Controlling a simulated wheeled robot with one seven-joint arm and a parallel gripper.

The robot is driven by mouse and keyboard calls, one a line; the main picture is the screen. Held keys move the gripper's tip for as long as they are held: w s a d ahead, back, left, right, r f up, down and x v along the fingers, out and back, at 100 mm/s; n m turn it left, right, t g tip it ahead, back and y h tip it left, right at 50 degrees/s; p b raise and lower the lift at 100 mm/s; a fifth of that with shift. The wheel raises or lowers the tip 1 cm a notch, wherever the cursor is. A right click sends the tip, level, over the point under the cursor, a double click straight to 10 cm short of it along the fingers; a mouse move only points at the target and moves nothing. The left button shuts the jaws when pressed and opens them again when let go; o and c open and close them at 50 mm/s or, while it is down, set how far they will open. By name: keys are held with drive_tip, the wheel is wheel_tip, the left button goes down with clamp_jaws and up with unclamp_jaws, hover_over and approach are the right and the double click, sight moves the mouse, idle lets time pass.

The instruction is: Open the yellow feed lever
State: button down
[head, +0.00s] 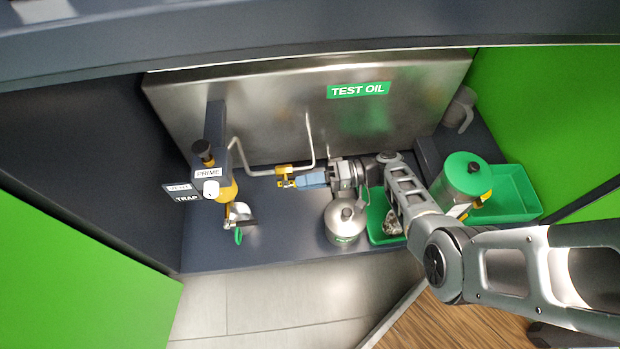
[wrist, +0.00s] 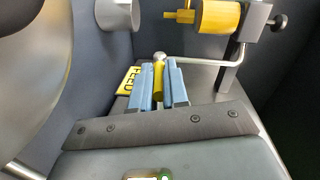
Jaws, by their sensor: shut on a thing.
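The yellow feed lever (wrist: 158,78) stands between the blue fingers of my gripper (wrist: 160,90) in the wrist view. The fingers are closed on it, one on each side, and hide part of it. A yellow FEED tag (wrist: 128,80) lies just left of the fingers. In the head view my gripper (head: 312,180) reaches in from the right to the yellow feed valve (head: 284,170), which sits on the pipe in front of the steel tank. The lever itself is mostly hidden there by the fingers.
A steel tank marked TEST OIL (head: 270,115) stands behind. The pump with a PRIME label (head: 208,172) is at the left. A silver can (head: 345,225) stands close below my gripper. Green trays (head: 515,190) and a green-lidded container (head: 465,175) are at the right.

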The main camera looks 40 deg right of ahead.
drive_tip(key=c, duration=1.1)
unclamp_jaws()
drive_tip(key=shift+p+v, duration=0.3)
drive_tip(key=shift+v, duration=3.6)
drive_tip(key=shift+c, duration=0.2)
